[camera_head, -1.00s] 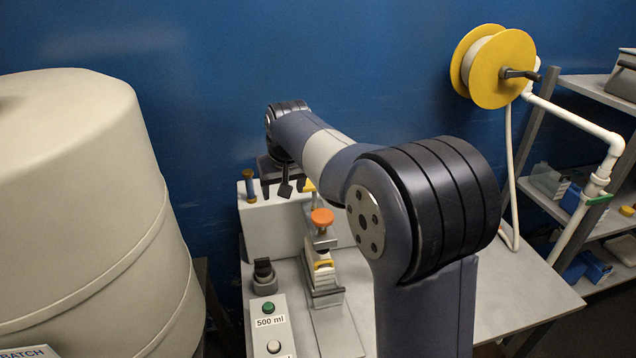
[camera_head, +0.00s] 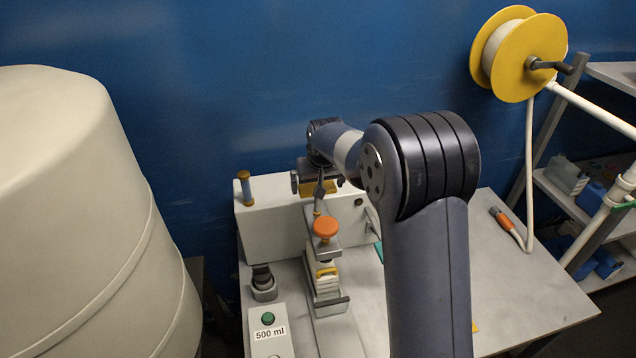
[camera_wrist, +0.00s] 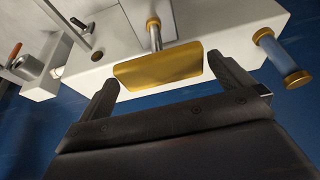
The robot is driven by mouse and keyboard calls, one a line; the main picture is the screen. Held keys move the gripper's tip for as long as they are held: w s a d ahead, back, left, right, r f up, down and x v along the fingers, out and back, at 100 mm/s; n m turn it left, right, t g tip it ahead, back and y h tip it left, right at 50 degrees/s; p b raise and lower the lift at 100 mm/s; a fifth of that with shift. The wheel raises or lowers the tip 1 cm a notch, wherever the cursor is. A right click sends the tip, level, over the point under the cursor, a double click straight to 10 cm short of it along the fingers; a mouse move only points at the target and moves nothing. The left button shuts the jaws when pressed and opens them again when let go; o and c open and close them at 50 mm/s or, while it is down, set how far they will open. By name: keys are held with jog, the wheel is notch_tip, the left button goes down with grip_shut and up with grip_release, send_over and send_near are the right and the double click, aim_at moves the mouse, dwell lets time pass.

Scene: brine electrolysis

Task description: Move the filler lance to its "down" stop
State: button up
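A yellow bar-shaped handle (camera_wrist: 160,67) sits on a steel rod at the white filler housing (camera_wrist: 205,18); I take it for the lance handle. It also shows in the head view (camera_head: 319,187), partly hidden by my gripper. My gripper (camera_head: 317,180) is at the housing in the head view. In the wrist view, the fingers of my gripper (camera_wrist: 162,72) are open and spread to either side of the yellow handle, with gaps at both ends. The lance's lower part is not clearly visible.
An orange knob (camera_head: 325,226) on a bracket stands in front of the housing. A blue-and-yellow cylinder (camera_head: 245,188) is at its left. A 500 ml button panel (camera_head: 268,333) is nearer. A large beige tank (camera_head: 75,220) stands left. An orange-tipped hose (camera_head: 503,220) lies on the bench at right.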

jog(key=c, duration=1.1)
jog(key=shift+o, duration=0.2)
notch_tip(320, 180, down, 5)
jog(key=b, duration=0.3)
jog(key=shift+r+b, duration=0.1)
jog(key=shift+b, duration=0.2)
jog(key=shift+s, duration=0.1)
jog(key=o, duration=1.1)
jog(key=shift+r, duration=0.15)
jog(key=a+b+v, duration=0.1)
jog(key=b+v, duration=0.1)
jog(key=v, duration=0.8)
jog(key=shift+d+r, duration=0.3)
jog(key=shift+d, duration=0.15)
jog(key=shift+s+f, duration=0.1)
